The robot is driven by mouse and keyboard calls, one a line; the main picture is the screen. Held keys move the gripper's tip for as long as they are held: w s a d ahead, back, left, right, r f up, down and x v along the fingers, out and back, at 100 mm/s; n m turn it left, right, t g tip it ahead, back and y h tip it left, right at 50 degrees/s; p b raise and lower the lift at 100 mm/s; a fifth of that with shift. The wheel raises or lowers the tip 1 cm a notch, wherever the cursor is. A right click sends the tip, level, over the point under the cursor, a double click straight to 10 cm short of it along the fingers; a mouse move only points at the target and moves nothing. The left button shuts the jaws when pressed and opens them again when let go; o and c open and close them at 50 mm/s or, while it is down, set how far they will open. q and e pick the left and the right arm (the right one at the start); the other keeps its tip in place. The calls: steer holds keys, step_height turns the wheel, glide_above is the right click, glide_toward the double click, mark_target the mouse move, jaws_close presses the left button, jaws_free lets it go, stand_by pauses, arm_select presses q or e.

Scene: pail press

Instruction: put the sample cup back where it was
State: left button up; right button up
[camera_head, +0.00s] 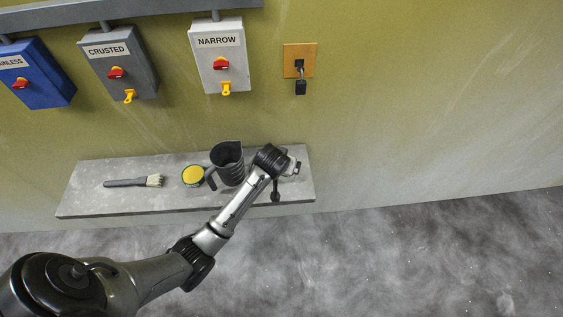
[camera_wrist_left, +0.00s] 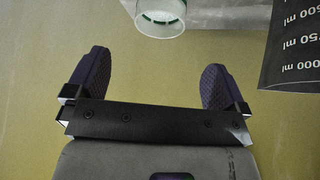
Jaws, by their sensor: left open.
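The sample cup, a small clear cup (camera_wrist_left: 160,18) with a green band, shows at the top of the left wrist view, cut by the picture edge. It stands clear of both fingers, beyond the gap between them. I cannot make it out in the head view, where my arm covers part of the shelf. My left gripper (camera_wrist_left: 157,62) is open with nothing between its fingers. In the head view the gripper (camera_head: 292,166) is over the right end of the shelf, right of the dark pitcher (camera_head: 228,162). My right gripper is not in view.
The grey shelf (camera_head: 85,190) also holds a brush (camera_head: 135,182) and a round yellow-topped container (camera_head: 193,175). The pitcher, marked in ml, is at the right of the wrist view (camera_wrist_left: 295,45).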

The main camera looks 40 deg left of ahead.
arm_select(q)
steer(key=s+d+m+h, duration=0.1)
steer(key=s+d, duration=0.3)
steer(key=s, duration=0.6)
steer(key=s+d+f+m+g+h, duration=0.1)
steer(key=s+d+m, duration=0.2)
steer(key=s, duration=0.8)
steer(key=s+d+m+g, duration=0.1)
steer(key=s+d+m, duration=0.2)
steer(key=s, duration=0.8)
steer(key=d, duration=0.2)
steer(key=shift+s+d+f+h, duration=0.15)
steer(key=shift+d+f+h, duration=0.2)
steer(key=shift+h, duration=0.05)
step_height(320, 180, up, 18)
steer(key=p, duration=1.8)
